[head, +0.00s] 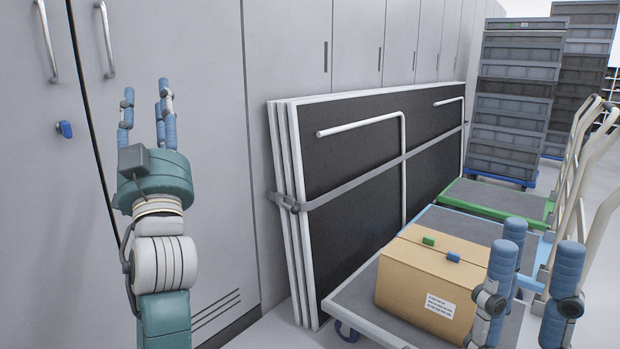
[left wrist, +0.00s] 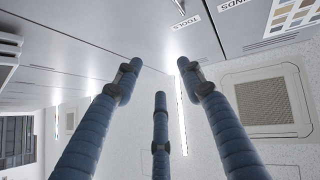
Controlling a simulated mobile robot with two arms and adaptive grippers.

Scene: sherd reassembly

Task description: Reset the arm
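My left gripper (head: 145,104) is raised in front of the grey cabinet doors at the left of the head view. Its blue fingers point up, spread apart with nothing between them. The left wrist view also shows the left gripper (left wrist: 160,72) with three separate fingers and only cabinets and ceiling beyond. My right gripper (head: 542,238) is at the lower right of the head view, with its fingers up and apart. It appears in front of the cardboard box's right side, and nothing shows between its fingers. The rest of my right arm is out of frame.
Strapped dark panels (head: 340,165) lean on the grey cabinets (head: 215,130). Stacked grey crates (head: 510,105) stand at the back right.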

